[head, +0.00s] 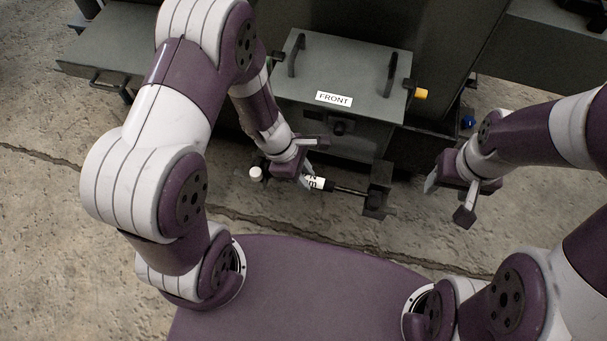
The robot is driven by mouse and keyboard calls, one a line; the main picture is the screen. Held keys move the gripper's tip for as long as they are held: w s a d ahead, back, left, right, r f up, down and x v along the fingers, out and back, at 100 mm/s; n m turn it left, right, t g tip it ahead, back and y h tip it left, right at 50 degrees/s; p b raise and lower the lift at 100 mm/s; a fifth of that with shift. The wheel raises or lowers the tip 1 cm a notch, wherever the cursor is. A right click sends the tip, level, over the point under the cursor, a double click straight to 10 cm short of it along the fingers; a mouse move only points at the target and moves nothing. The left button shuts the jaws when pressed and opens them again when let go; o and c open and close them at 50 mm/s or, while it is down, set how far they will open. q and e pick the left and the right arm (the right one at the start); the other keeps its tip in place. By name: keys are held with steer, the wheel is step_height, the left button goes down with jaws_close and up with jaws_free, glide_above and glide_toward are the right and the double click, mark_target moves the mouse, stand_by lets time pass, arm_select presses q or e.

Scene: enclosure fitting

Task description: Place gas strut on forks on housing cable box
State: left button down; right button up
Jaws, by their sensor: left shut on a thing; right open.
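The gas strut (317,184) has a white label with dark markings and a thin dark rod running right. It lies roughly level in front of the housing cable box (345,85), a grey box with a FRONT label. My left gripper (307,169) is shut on the strut and hides its left part. The rod's right end meets or overlaps a dark fork bracket (378,188); I cannot tell whether it is seated. Another dark bracket with a white round piece (255,173) shows left of my gripper, partly hidden. My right gripper (449,199) is open and empty, right of the bracket.
The box top has two dark handles (391,74) and a yellow knob (420,94) at its right. A grey panel or drawer (100,62) stands at the left.

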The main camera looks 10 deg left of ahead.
arm_select(q)
steer(key=shift+f, duration=0.25)
steer(key=c, duration=0.9)
jaws_free()
steer(key=shift+r, duration=0.1)
steer(key=shift+r+p, duration=0.3)
steer(key=shift+r, duration=0.05)
steer(key=s+a+r+m+y+p, duration=0.1)
steer(key=a+r+m+p, duration=0.1)
steer(key=r+m, duration=0.4)
steer(key=s+a+r+m+t+y+p, duration=0.1)
steer(key=a+r+m+y, duration=0.1)
steer(key=a+r+m, duration=0.2)
steer(key=s+a+r+m+y+p, duration=0.1)
steer(key=a+r+m+p, duration=0.1)
steer(key=r+m, duration=0.6)
steer(key=shift+s+a+r+t+y+p, duration=0.15)
steer(key=shift+a+r+p, duration=0.1)
steer(key=shift+r, duration=0.5)
steer(key=shift+w+a+r+t+y+p, duration=0.1)
steer(key=shift+a+r+t+y, duration=0.1)
steer(key=shift+r, duration=0.5)
